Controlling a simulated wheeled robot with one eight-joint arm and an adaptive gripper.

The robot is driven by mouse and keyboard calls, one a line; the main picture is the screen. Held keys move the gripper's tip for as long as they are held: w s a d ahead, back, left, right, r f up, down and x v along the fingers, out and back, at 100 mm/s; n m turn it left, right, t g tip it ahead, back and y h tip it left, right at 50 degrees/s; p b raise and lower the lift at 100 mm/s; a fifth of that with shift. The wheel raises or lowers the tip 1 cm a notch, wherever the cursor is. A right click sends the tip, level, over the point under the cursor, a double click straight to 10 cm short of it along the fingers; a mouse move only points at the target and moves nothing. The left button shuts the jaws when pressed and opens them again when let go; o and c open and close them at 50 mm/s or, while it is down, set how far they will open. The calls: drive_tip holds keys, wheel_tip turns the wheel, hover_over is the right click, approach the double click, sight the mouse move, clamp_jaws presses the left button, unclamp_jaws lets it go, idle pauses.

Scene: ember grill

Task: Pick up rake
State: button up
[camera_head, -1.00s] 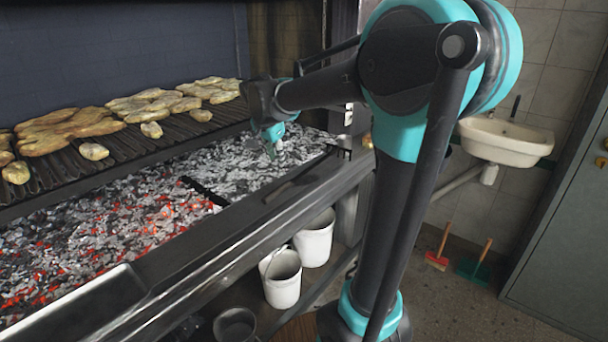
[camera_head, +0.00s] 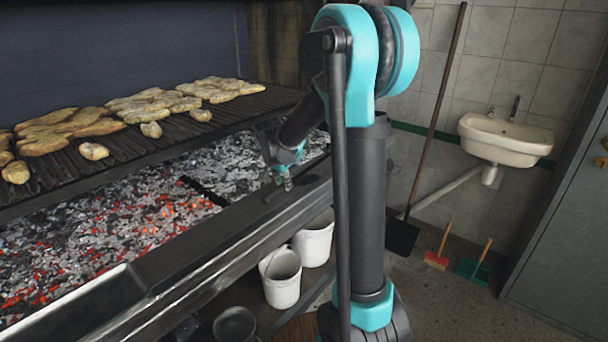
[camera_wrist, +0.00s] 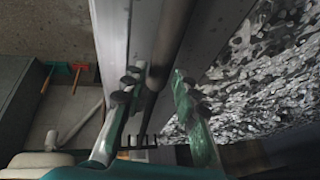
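The rake is a dark rod with a toothed head. In the wrist view its shaft (camera_wrist: 172,45) runs down between my fingers, and its tines (camera_wrist: 140,142) show below them. It lies along the grill's front ledge. In the head view its head is hidden behind my arm. My gripper (camera_head: 287,182) is low over the ledge, pointing down. In the wrist view my gripper (camera_wrist: 155,88) is open, with one green finger on each side of the shaft. Contact with the shaft cannot be told.
Glowing coals (camera_head: 100,240) lie left of the ledge, below a grate with flat food pieces (camera_head: 80,128). White buckets (camera_head: 282,278) stand under the ledge. A long-handled shovel (camera_head: 402,236) leans on the wall near a sink (camera_head: 505,140). A red brush (camera_head: 437,260) and green one (camera_head: 472,270) stand nearby.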

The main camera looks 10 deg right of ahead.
drive_tip(key=shift+x, duration=0.95)
clamp_jaws()
